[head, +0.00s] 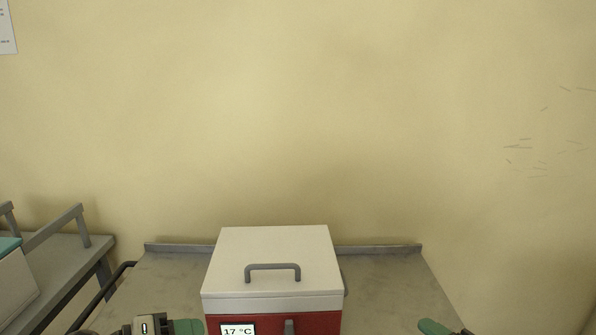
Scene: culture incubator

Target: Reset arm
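A grey and green part of my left arm (160,326) shows at the bottom edge, just left of the incubator box. A green and dark part of my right arm (440,327) shows at the bottom edge, well right of the box. Both are cut off by the frame, and I cannot make out either pair of fingertips or anything held. The incubator (272,262) is a box with a closed white lid, a grey handle (272,267) on top and a red front. Its display (238,330) reads 17 °C. The lower front is out of frame.
The box stands on a grey metal table (385,275) with a raised back rim. Clear tabletop lies on both sides of it. A second grey table (65,262) with rails and a white and teal box (12,285) is at the left. A plain wall stands behind.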

